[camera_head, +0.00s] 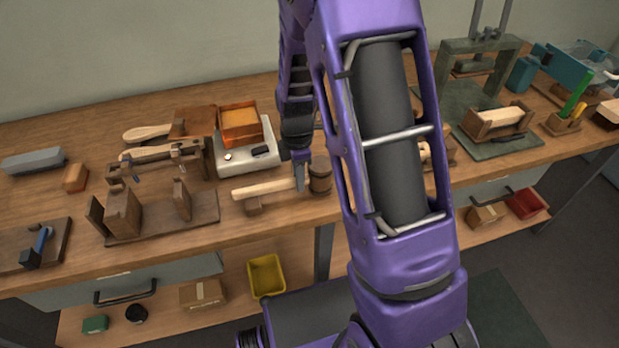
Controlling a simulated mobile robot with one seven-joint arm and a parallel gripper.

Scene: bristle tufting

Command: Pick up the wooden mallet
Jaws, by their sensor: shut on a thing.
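The wooden mallet (264,190) lies near the front edge of the workbench, in the middle of the head view. Its pale handle points left and its darker round head (320,180) is at the right. My gripper (301,186) reaches down from above and is shut on the mallet's handle, close to the head. My purple arm hides part of the bench to the right of the mallet. I cannot tell whether the mallet is clear of the bench.
Behind the mallet stand a white scale (262,158) and an orange-filled wooden box (240,124). A wooden jig (160,215) is to the left. A green press (478,75) stands at the right. A yellow bin (266,277) sits on the lower shelf.

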